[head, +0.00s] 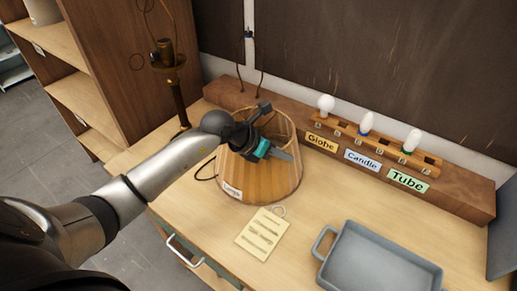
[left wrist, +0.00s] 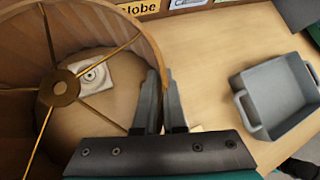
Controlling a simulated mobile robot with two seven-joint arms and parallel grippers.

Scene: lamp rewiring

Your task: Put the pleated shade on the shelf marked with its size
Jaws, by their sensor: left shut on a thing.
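The pleated shade (head: 255,178), tan and wider at the bottom, stands upright on the workbench in the head view. A small white label is on its lower front; I cannot read it surely. In the left wrist view I look down into the shade (left wrist: 95,30), with its brass spokes and hub (left wrist: 60,88). My left gripper (head: 280,152) is shut on the shade's upper rim; its two fingers (left wrist: 161,95) straddle the wall. The shelf unit (head: 78,97) stands at the far left, with small labels on its edges, too small to read. My right gripper is not in view.
A brass lamp stem (head: 178,95) with loose wire stands left behind the shade. A bulb rack (head: 372,146) marked Globe, Candle and Tube lies along the back. A note card (head: 262,233) and a grey tray (head: 345,232) are in front. The middle shelf board (head: 78,97) looks clear.

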